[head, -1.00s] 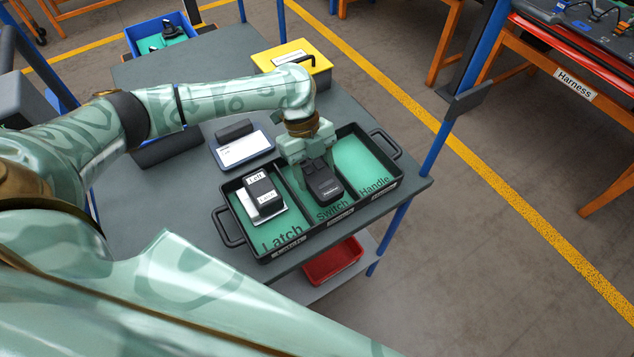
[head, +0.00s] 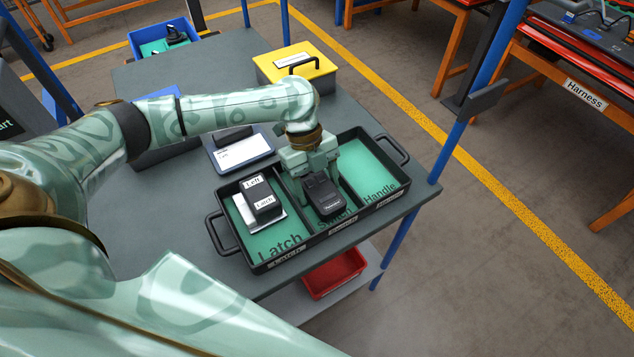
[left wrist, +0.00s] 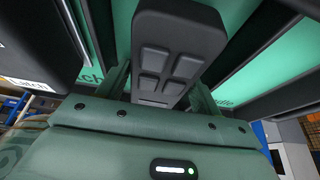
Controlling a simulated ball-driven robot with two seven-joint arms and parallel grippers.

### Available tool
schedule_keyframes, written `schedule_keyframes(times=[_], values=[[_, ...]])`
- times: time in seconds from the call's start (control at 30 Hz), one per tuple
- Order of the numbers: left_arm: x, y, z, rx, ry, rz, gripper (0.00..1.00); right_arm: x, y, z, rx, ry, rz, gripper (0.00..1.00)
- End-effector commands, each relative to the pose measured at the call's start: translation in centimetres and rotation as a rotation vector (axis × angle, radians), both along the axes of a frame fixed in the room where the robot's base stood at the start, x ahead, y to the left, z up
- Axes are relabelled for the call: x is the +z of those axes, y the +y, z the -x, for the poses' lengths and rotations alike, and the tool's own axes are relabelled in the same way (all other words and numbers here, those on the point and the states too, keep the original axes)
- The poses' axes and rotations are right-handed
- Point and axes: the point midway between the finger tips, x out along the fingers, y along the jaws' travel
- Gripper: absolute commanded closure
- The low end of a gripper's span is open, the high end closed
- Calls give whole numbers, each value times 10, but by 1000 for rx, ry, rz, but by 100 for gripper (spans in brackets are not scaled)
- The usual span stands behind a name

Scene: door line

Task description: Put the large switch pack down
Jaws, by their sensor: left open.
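The large switch pack (head: 324,194) is a dark grey block with a small label, in the middle compartment marked Switch of a black three-part tray (head: 322,236). In the left wrist view the pack (left wrist: 175,50) shows several raised buttons. My left gripper (head: 312,178) is over the rear of the pack, its jaws open with fingers on either side of it. The pack looks set down on the green floor, though its underside is hidden. The Latch compartment at left holds a dark latch pack (head: 261,199) on a white card. The Handle compartment (head: 362,172) is empty.
A white card on a blue-edged plate (head: 241,152) lies behind the tray. A yellow box (head: 290,64) with a black handle stands farther back. A blue bin (head: 165,42) is at the far end. A blue post (head: 446,150) rises beside the table's right corner.

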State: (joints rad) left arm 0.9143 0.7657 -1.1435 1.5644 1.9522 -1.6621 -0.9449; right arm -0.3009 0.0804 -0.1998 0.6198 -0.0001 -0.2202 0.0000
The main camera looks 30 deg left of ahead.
Motion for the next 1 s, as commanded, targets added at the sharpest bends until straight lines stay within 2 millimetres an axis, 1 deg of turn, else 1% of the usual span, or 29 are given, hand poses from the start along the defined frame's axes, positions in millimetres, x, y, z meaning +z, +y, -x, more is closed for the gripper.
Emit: schedule_keyframes(times=[0.07,0.17,0.4,0.5,0.6,0.73,1.0], values=[[5,1,-1,0,-1,0,35,2,0,-1,0,-1,1,100],[19,6,-4,2,-4,0,35,7,0,-2,0,-5,0,100],[73,24,-15,2,-6,0,35,25,0,-7,0,-16,0,100],[92,31,-19,2,-4,0,35,31,0,-8,0,-19,0,100],[104,36,-22,1,-2,0,35,34,0,-9,0,-21,0,100],[112,39,-23,0,0,1,35,36,0,-10,0,-23,0,100],[112,39,-23,0,1,2,35,35,0,-10,0,-23,0,100]])
